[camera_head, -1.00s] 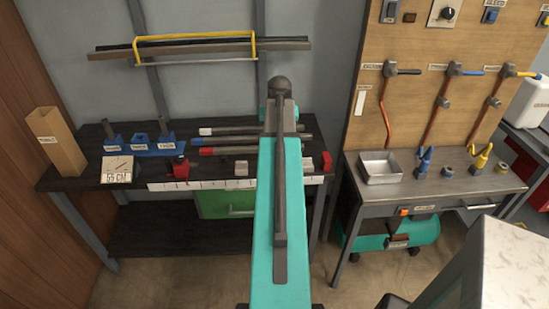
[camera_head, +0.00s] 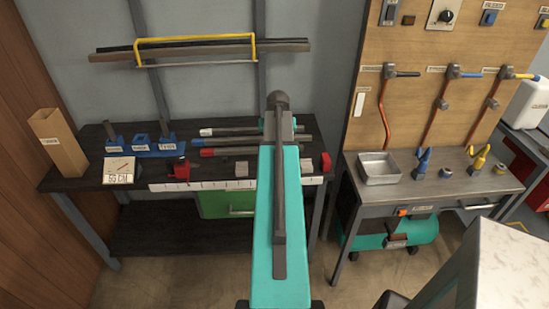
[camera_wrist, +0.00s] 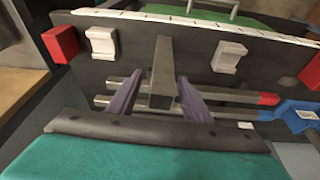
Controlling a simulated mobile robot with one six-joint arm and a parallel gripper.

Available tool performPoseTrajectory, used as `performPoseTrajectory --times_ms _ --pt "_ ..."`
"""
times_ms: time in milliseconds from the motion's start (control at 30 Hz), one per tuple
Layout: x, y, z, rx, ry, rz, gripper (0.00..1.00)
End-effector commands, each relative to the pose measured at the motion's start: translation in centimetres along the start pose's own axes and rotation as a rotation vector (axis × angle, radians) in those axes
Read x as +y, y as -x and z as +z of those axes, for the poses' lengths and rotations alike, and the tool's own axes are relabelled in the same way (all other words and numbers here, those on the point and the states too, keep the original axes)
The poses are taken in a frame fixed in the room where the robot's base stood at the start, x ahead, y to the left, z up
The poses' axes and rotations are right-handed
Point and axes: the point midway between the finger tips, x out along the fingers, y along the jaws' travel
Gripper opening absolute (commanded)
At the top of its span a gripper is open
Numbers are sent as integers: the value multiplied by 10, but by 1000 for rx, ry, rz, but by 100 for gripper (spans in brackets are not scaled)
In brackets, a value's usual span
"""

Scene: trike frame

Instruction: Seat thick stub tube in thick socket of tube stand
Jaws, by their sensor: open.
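The blue tube stand (camera_head: 160,152) is at the left of the dark bench. Dark tubes stand upright in its left and right sockets; its middle socket (camera_head: 139,140) looks empty. The labels are too small to read. The stand also shows at the right edge of the wrist view (camera_wrist: 300,117). In that view my gripper (camera_wrist: 158,84) is open over the bench, with a short grey square tube (camera_wrist: 163,70), apparently the thick stub, seen between its fingers. I cannot tell whether they touch it. My arm hides the gripper and this tube in the head view.
A cardboard box (camera_head: 58,142) stands far left.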

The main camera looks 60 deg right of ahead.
Motion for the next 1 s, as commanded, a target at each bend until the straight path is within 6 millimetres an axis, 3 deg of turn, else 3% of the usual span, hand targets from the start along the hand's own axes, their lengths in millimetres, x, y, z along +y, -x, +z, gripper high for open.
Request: performPoseTrajectory --times_ms 700,733,1000 --pt "0 -8 0 0 1 0 45" --pt "0 -8 0 0 1 0 44" --pt "0 -8 0 0 1 0 0"
